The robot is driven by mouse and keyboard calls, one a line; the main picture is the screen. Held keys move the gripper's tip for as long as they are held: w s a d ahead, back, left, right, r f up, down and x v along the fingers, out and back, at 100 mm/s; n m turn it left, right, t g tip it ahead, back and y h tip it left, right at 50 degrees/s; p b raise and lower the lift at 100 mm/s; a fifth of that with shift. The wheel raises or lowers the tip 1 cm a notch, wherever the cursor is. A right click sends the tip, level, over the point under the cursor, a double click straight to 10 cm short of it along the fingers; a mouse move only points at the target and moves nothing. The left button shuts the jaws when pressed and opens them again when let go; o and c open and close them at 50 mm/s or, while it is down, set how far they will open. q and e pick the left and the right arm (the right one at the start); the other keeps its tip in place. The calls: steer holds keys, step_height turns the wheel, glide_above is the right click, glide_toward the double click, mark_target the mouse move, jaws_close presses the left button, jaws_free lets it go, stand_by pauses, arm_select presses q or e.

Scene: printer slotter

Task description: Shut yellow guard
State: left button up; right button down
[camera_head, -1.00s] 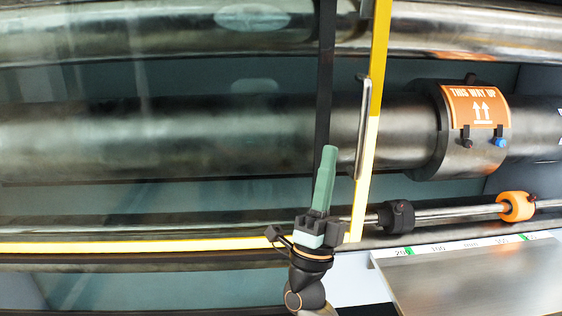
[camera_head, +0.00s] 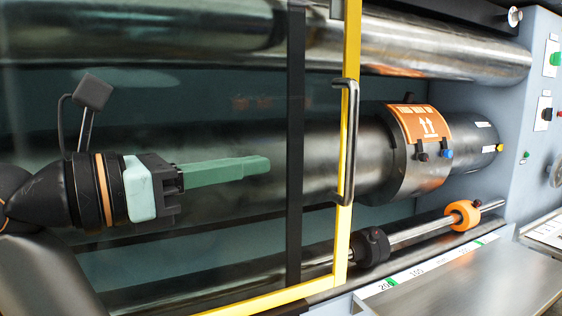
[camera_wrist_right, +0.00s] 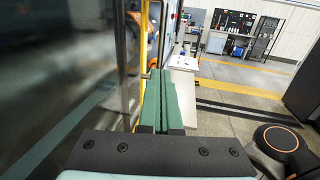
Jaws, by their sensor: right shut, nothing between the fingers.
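The yellow guard (camera_head: 347,215) is a clear panel with a yellow frame and a grey bar handle (camera_head: 350,140) on its upright edge. It covers the left part of the rollers; the part right of its edge is uncovered. In the right wrist view its yellow edge (camera_wrist_right: 143,50) rises just beyond my fingers. My right gripper (camera_head: 262,165) has green fingers, shut and empty, pointing right in front of the panel, left of the handle and apart from it in the head view. The fingers also show in the wrist view (camera_wrist_right: 160,85). My left gripper is not in view.
A roller with an orange "this way up" collar (camera_head: 420,150) lies right of the guard. Below it a thin rod carries black (camera_head: 370,247) and orange (camera_head: 463,215) rings. A metal shelf (camera_head: 470,275) juts out at lower right. A grey control panel (camera_head: 535,100) stands far right.

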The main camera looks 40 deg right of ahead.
mark_target(348, 150)
steer(key=d, duration=0.4)
steer(key=s+d, duration=0.1)
steer(key=d, duration=0.3)
steer(key=s+d, duration=0.1)
steer(key=d, duration=0.4)
steer(key=shift+s+b, duration=0.2)
steer(key=shift+b, duration=0.2)
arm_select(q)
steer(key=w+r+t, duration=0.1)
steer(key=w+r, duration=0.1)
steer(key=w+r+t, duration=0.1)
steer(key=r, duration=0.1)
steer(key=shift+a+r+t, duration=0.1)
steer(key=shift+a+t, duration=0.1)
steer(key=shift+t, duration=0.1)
arm_select(e)
steer(key=shift+d, duration=0.3)
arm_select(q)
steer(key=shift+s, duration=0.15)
